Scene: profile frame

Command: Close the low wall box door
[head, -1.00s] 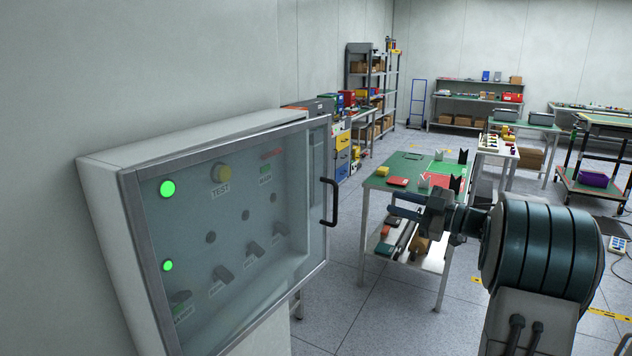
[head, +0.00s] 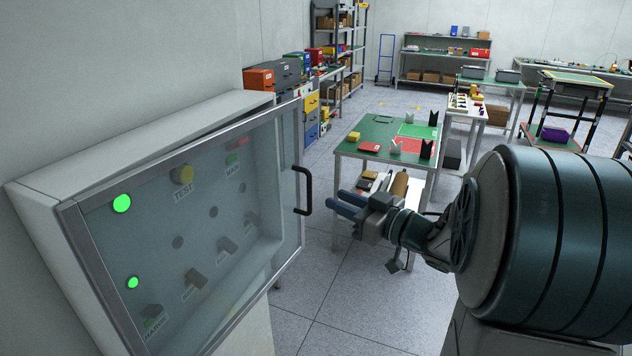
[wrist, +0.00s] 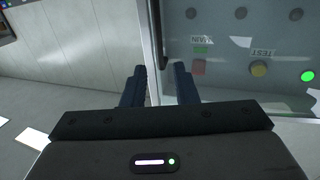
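The wall box (head: 130,133) is a pale cabinet at the left of the head view. Its glazed, grey-framed door (head: 225,283) stands slightly ajar, its right edge away from the body. A black handle (head: 307,190) is on that right edge. Switches, a yellow TEST button and green lamps show through the glass. My gripper (head: 335,200) is just right of the handle in the picture, apart from it, with blue fingers open and empty. In the wrist view the gripper (wrist: 160,67) has the door's upright edge (wrist: 153,40) beyond its fingers.
A green-topped workbench (head: 378,135) with small parts stands beyond my gripper. Drawers and coloured bins (head: 288,72) line the wall behind the box. More benches and shelves are at the back. Grey floor (head: 345,315) is clear between the box and my arm.

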